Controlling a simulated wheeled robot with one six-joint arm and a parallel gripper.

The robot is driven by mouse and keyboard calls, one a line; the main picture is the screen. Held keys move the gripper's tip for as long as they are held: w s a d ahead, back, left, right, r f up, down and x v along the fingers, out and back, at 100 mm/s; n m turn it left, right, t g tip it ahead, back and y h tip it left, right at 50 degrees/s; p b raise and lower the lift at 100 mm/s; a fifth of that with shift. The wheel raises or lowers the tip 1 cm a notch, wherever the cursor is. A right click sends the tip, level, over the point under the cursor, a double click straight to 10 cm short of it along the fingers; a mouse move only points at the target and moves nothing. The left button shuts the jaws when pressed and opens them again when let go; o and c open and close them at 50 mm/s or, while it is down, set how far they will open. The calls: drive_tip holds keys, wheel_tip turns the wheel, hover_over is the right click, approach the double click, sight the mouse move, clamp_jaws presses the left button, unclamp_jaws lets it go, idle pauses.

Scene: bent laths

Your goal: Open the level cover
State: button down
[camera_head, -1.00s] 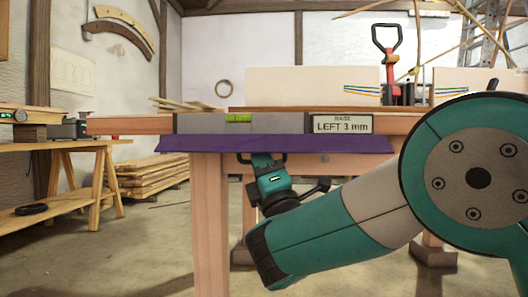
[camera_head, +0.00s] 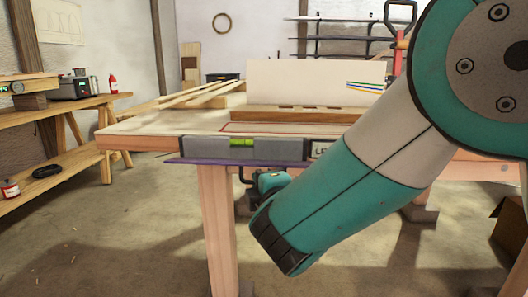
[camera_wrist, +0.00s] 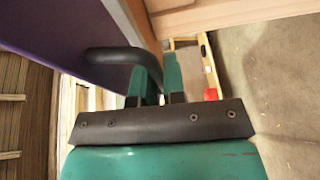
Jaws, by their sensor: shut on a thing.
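The grey level with its green vial (camera_head: 242,142) is along the bench's front edge in the head view, its vial showing. The purple cover (camera_head: 235,162) shows as a thin strip along the level's lower edge. In the wrist view the cover (camera_wrist: 65,30) is a broad purple panel at upper left, with a black bent handle (camera_wrist: 115,55). My gripper (camera_wrist: 160,75) is shut on this handle, one finger on each side. The label plate is mostly hidden too.
The workbench (camera_head: 150,125) carries a pale upright board (camera_head: 300,82) and thin laths (camera_head: 205,92). A wooden bench leg (camera_head: 217,225) stands close to my gripper. A side bench (camera_head: 60,112) is at left. The floor between them is mostly clear.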

wheel_tip(320, 180, up, 3)
drive_tip(key=m+g+p, duration=0.1)
drive_tip(key=g+p, duration=0.1)
drive_tip(key=p, duration=0.6)
drive_tip(key=shift+d+f+h, duration=0.1)
drive_tip(key=shift+f+h, duration=0.1)
drive_tip(key=shift+h, duration=0.2)
drive_tip(key=g+p, duration=0.2)
drive_tip(key=p, duration=0.2)
drive_tip(key=shift+p, duration=0.4)
drive_tip(key=shift+f+m+p, duration=0.1)
drive_tip(key=shift+m+p, duration=0.2)
drive_tip(key=shift+p, duration=0.25)
drive_tip(key=shift+f+g, duration=0.1)
drive_tip(key=shift+g, duration=0.2)
drive_tip(key=c, duration=1.2)
unclamp_jaws()
drive_tip(key=shift+c, duration=0.2)
drive_tip(key=v, duration=1.7)
drive_tip(key=shift+s+b, duration=0.3)
